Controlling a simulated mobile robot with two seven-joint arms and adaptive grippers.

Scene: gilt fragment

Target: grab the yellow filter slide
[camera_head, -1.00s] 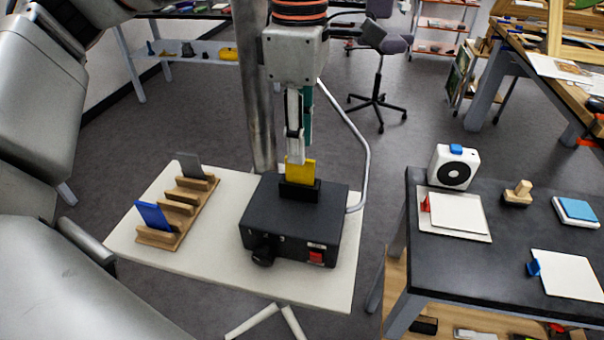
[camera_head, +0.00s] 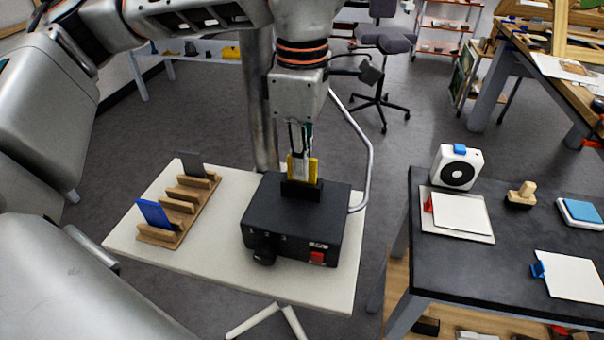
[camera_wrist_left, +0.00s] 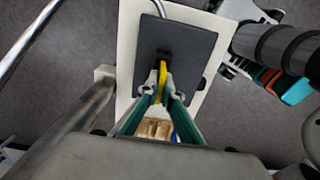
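The yellow filter slide (camera_head: 312,170) stands upright in the slot holder on top of a black box (camera_head: 285,235). My left gripper (camera_head: 300,152) points down over it, its fingertips down beside the slide's upper part. In the left wrist view the yellow slide (camera_wrist_left: 162,78) lies between the two fingertips (camera_wrist_left: 161,92). A narrow gap seems to show on each side, so the gripper looks open around the slide. The slide's lower end is hidden in the holder. My right gripper is not in view.
A wooden rack (camera_head: 167,228) left of the box holds a blue slide (camera_head: 154,214) and a dark grey slide (camera_head: 191,164). Both stand on a pale table (camera_head: 310,291). A grey cable (camera_head: 370,155) curves behind the box. A black table (camera_head: 400,250) stands to the right.

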